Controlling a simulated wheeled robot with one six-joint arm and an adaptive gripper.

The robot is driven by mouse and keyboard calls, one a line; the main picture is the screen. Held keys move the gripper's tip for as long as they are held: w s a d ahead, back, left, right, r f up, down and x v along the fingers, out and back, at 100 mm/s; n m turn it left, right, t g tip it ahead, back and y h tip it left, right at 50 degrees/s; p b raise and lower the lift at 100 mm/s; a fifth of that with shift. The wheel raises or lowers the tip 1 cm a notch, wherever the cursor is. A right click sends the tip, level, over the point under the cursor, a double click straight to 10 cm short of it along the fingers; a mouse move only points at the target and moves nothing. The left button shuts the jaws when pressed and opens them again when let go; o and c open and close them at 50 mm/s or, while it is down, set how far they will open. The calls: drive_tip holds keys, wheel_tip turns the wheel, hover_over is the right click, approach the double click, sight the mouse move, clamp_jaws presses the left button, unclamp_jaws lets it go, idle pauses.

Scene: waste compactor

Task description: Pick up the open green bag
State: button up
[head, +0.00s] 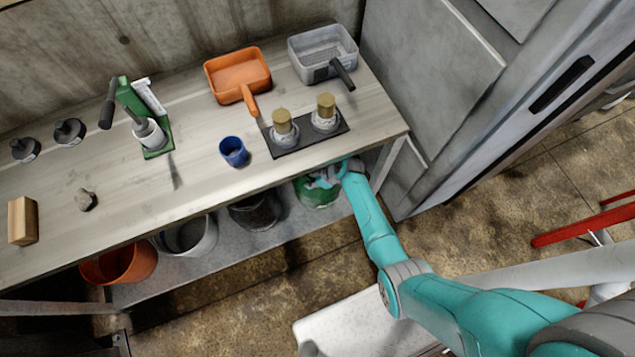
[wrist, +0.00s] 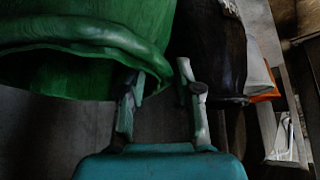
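The green bag (head: 314,195) stands on the lower shelf under the worktop, at its right end, partly hidden by the worktop edge and my gripper. In the wrist view the bag (wrist: 80,40) fills the upper left, with its thick rolled rim and open, dark mouth showing. My gripper (head: 327,178) is at the bag's upper part, under the worktop edge. In the wrist view my gripper (wrist: 160,72) has its fingers apart. The left finger overlaps the rim's right end, and part of the rim shows between the fingertips. I cannot tell whether they touch.
A dark bag (head: 256,212) stands close beside the green bag and also shows in the wrist view (wrist: 215,45). The floor (head: 480,225) to the right is open.

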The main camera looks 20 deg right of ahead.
drive_tip(key=shift+x, duration=0.8)
clamp_jaws()
drive_tip(key=shift+r, duration=0.1)
